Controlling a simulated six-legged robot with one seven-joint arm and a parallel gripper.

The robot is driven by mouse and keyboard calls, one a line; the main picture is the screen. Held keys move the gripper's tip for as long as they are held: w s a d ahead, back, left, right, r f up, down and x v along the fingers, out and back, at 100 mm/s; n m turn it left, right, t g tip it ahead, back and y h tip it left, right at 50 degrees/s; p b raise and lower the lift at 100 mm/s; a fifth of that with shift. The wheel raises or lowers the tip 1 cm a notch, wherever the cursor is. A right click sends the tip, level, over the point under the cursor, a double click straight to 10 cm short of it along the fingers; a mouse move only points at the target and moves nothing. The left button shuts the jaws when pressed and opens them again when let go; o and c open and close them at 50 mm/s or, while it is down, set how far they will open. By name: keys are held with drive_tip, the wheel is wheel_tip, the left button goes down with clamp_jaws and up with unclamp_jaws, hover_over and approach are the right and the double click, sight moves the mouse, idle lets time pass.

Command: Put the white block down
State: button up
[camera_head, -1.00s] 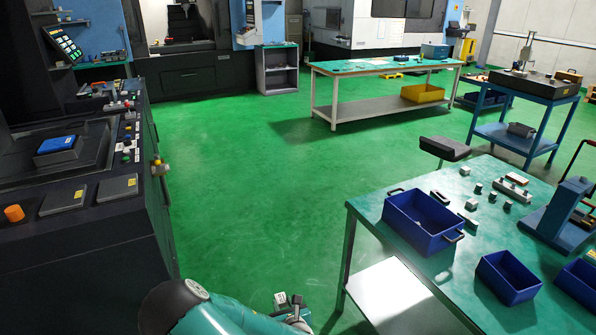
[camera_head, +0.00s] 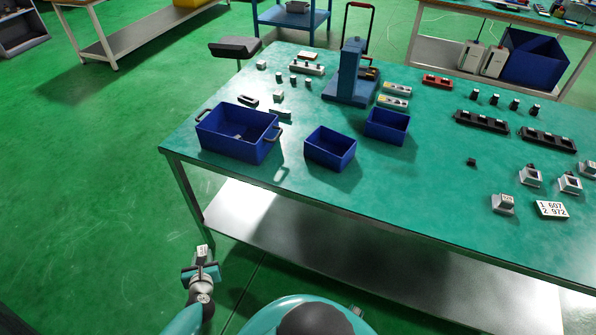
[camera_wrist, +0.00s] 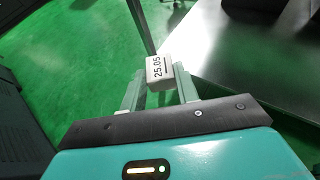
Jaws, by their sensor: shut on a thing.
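The white block (camera_wrist: 158,69), marked "25.05", is between the two fingers of my gripper (camera_wrist: 160,86) in the wrist view. The gripper is shut on it. In the head view my gripper (camera_head: 201,264) is at the lower left, out in front of the green-topped table (camera_head: 400,215) and over the floor. The white block (camera_head: 202,251) shows at its tip, apart from the table.
On the table stand a blue bin with handles (camera_head: 228,143), two smaller blue bins (camera_head: 330,160) (camera_head: 386,137) and a blue press (camera_head: 350,80). Several small blocks and fixtures lie behind and to the right. The table's front middle is bare. A metal shelf (camera_head: 330,250) lies below.

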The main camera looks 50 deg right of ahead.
drive_tip(key=s+d+r+m+g+h, duration=0.45)
drive_tip(key=s+d+m+g, duration=0.35)
drive_tip(key=d+m+g, duration=0.25)
drive_tip(key=s+d+r+m+g+y, duration=0.1)
drive_tip(key=s+d+r+m+g, duration=0.4)
drive_tip(key=d+r, duration=0.85)
drive_tip(key=s+d+r+m+g+y, duration=0.1)
drive_tip(key=s+d+r+g, duration=0.1)
drive_tip(key=s+d+r, duration=0.85)
hover_over(369, 185)
drive_tip(key=shift+h, duration=0.25)
drive_tip(key=f, duration=0.6)
drive_tip(key=shift+w+a+f, duration=0.3)
drive_tip(key=shift+w, duration=0.1)
drive_tip(key=f, duration=0.2)
drive_tip(key=s+f, duration=0.1)
drive_tip(key=shift+d+f, duration=0.25)
drive_tip(key=shift+f, duration=0.4)
